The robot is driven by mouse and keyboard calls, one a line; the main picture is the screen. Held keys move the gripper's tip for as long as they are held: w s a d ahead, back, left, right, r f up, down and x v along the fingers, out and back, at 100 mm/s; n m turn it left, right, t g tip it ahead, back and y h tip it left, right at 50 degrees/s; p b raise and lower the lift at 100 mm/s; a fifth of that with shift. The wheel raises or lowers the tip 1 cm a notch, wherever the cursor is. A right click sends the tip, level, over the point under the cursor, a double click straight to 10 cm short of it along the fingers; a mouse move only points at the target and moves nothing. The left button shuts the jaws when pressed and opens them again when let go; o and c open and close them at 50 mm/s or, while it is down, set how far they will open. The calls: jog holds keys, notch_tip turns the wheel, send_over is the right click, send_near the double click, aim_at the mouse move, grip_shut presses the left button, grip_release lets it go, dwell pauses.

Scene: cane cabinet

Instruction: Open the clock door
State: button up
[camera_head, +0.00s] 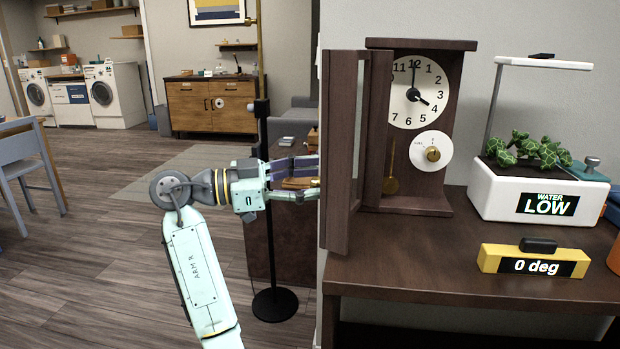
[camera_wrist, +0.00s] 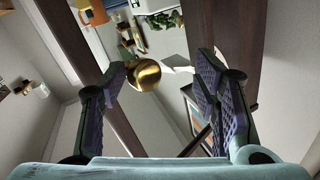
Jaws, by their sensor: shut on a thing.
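The clock (camera_head: 456,120) is a dark wood case with a white dial, standing on a dark cabinet. Its door (camera_head: 338,150), a tall dark wood frame, stands swung out on the left side of the case. My gripper (camera_head: 312,178) reaches in from the left at the door's outer side; the door's edge hides its fingertips in the head view. In the wrist view my gripper's fingers (camera_wrist: 163,75) stand partly apart, with a round brass knob (camera_wrist: 146,75) between them, close to the left finger. Contact with the right finger is unclear.
On the cabinet top (camera_head: 430,240), right of the clock, are a white planter (camera_head: 500,195) reading "WATER LOW" and a yellow "0 deg" level (camera_head: 500,259). A black pole stand (camera_head: 275,305) is behind my arm. Floor at the left is open.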

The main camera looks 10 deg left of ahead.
jog(key=shift+w+f, duration=0.1)
jog(key=shift+f, duration=0.1)
jog(key=v, duration=1.2)
jog(key=shift+r, duration=0.15)
